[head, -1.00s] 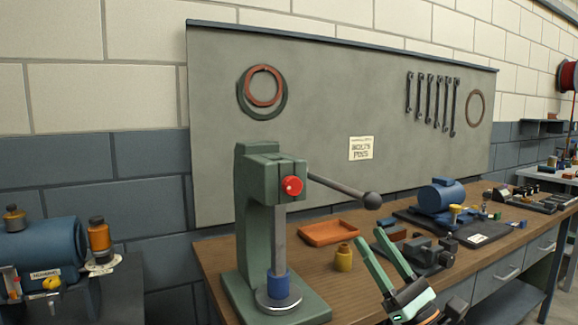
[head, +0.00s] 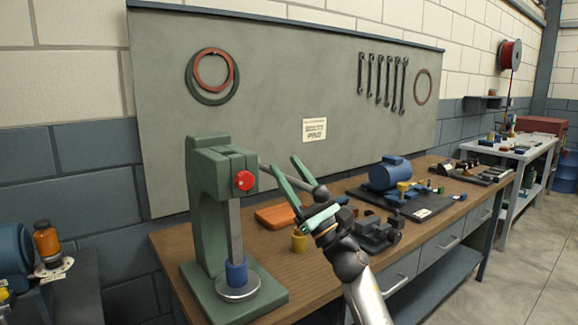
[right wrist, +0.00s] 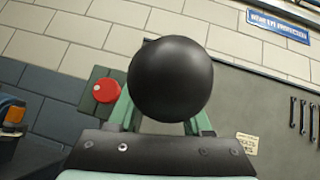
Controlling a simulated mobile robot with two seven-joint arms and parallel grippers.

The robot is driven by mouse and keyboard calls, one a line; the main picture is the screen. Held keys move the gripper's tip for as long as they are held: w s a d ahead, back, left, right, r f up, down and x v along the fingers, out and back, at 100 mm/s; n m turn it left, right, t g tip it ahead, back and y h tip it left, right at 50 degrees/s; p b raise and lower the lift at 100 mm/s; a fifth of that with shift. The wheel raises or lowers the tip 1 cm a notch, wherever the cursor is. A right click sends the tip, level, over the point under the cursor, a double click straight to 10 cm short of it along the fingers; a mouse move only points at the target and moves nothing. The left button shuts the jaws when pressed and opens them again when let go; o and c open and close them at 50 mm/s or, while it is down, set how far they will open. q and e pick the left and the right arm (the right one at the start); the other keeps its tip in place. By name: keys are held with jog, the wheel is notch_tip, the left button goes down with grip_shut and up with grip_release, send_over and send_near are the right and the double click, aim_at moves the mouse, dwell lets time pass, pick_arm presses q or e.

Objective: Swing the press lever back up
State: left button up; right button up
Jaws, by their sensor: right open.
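The green press (head: 208,225) stands on the workbench with a red knob (head: 244,180) on its head. Its grey ram (head: 235,228) is down on a blue cylinder (head: 236,274) over a round metal plate. The press lever (head: 275,171) slopes down to the right from the head and ends in a dark ball (head: 321,193). My right gripper (head: 286,166) is open, its green fingers reaching up around the lever near the ball. In the right wrist view the ball (right wrist: 170,78) looms large before the fingers, partly hiding them; contact cannot be told. My left gripper is not in view.
An orange tray (head: 275,216) and a yellow bottle-shaped piece (head: 299,242) lie behind and beside my right gripper. A dark vise (head: 375,232) and a blue motor (head: 390,173) stand to the right. A grey board (head: 280,90) rises behind the bench.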

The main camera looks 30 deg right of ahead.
jog(key=shift+w+r, duration=0.1)
jog(key=shift+w, duration=0.05)
grip_shut()
dwell(0.4)
dwell(1.0)
